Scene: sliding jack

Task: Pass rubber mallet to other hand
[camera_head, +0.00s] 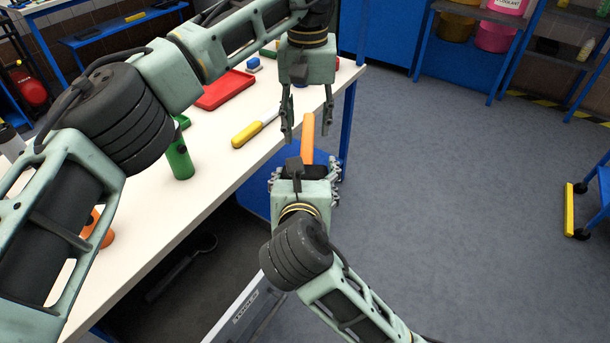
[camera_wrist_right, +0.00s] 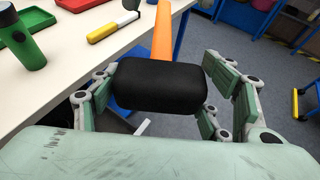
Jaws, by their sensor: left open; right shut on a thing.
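The rubber mallet has a black head (camera_wrist_right: 160,85) and an orange handle (camera_head: 308,128). My right gripper (camera_head: 305,178) is shut on the mallet's black head, which sits between its fingers in the right wrist view (camera_wrist_right: 165,100). The orange handle points away from the right gripper, up toward the left gripper. My left gripper (camera_head: 307,118) is open and points down above the right one. Its fingers are on either side of the handle's upper end in the head view. I cannot tell whether they touch it.
A white-topped workbench (camera_head: 215,178) runs along the left. On it are a yellow-handled tool (camera_head: 247,134), a green cylinder (camera_head: 179,158) and a red tray (camera_head: 224,90). An orange object (camera_head: 100,228) is partly hidden by my left arm. Open grey floor (camera_head: 460,190) lies to the right.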

